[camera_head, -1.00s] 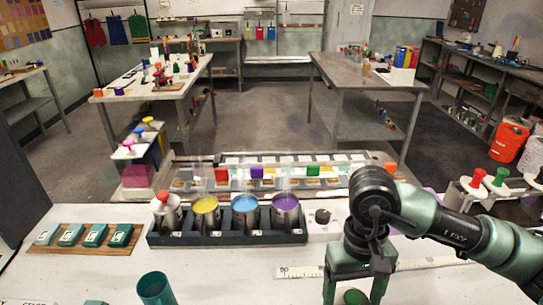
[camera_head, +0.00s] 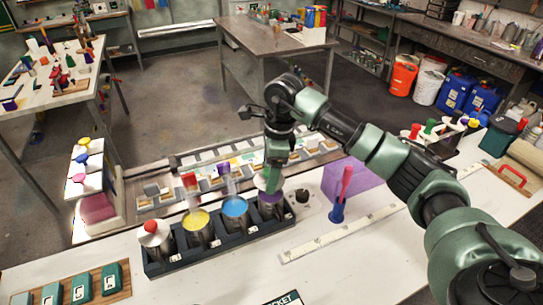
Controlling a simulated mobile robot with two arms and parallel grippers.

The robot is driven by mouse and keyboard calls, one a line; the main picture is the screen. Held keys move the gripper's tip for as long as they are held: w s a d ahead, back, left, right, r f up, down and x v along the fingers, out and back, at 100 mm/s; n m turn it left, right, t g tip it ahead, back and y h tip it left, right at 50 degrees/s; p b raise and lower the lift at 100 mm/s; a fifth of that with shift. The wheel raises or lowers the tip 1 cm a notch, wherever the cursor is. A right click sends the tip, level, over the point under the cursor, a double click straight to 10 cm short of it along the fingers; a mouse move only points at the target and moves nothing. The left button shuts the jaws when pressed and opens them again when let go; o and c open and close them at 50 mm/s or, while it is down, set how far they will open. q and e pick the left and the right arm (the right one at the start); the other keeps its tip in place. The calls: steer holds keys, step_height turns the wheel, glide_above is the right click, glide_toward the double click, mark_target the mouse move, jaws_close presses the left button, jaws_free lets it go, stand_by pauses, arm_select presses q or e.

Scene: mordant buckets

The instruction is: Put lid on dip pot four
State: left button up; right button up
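The dark rack (camera_head: 180,262) holds a row of dip pots. Its leftmost pot has a white lid with a red knob (camera_head: 151,227). Beside it stand the pot with yellow liquid (camera_head: 196,221) and the pot with blue liquid (camera_head: 235,208), both uncovered. Dip pot four (camera_head: 271,208) is at the right end, with purple showing at its top. My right gripper (camera_head: 274,182) is directly over pot four, pointing down, fingers at its mouth. The fingertips are small and partly hidden; I cannot tell whether a lid is between them. My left gripper is out of view.
A blue holder with a pink-handled tool (camera_head: 337,212) stands right of the rack, by a purple sheet (camera_head: 358,183) and a white ruler strip (camera_head: 315,247). Several knobbed lids (camera_head: 430,126) stand at far right. Green blocks (camera_head: 81,288) lie front left.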

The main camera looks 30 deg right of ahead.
steer(key=shift+w+d+r+m, duration=0.25)
steer(key=shift+w+d+m, duration=0.3)
steer(key=shift+m, duration=0.45)
steer(key=shift+w, duration=0.15)
steer(key=shift+f, duration=0.25)
steer(key=shift+f+b, duration=1.25)
steer(key=shift+f, duration=1.05)
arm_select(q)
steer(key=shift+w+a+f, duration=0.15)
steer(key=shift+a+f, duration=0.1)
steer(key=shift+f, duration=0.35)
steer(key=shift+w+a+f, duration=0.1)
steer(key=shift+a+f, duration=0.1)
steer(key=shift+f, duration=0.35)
arm_select(e)
steer(key=shift+f, duration=0.4)
arm_select(q)
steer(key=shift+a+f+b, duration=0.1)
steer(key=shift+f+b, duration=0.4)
steer(key=shift+b, duration=0.2)
arm_select(e)
steer(key=shift+f, duration=0.25)
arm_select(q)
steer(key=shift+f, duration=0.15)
arm_select(e)
steer(key=shift+f, duration=0.15)
